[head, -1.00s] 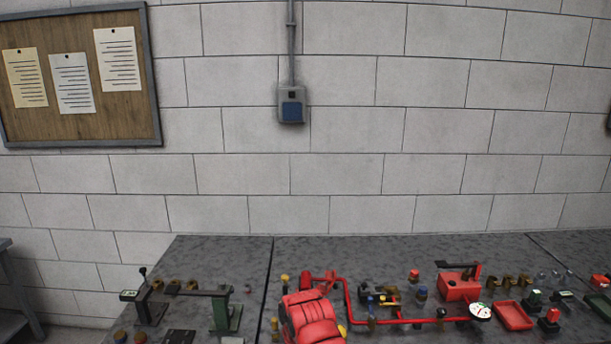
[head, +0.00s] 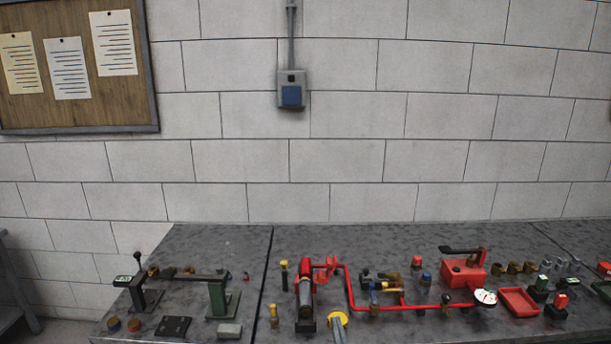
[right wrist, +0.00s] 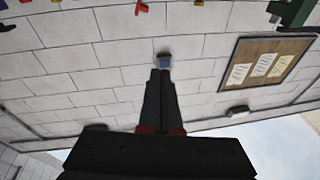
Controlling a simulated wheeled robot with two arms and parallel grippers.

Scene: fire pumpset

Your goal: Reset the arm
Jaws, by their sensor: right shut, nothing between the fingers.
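My right gripper (right wrist: 160,74) shows in the right wrist view. Its two dark fingers lie together, shut and empty, and point up the picture toward the wall box. The fingers have red parts at their base. I cannot clearly pick out this gripper in the head view. My left gripper is not in view. In the right wrist view the wall appears upside down, with bench parts along the top edge.
The grey bench (head: 220,240) holds a red pipe (head: 400,314), a gauge (head: 485,297), a red tray (head: 518,302) and a green stand (head: 222,299). The wall box (head: 291,92) and notice board (head: 155,105) hang behind. The bench's back strip is clear.

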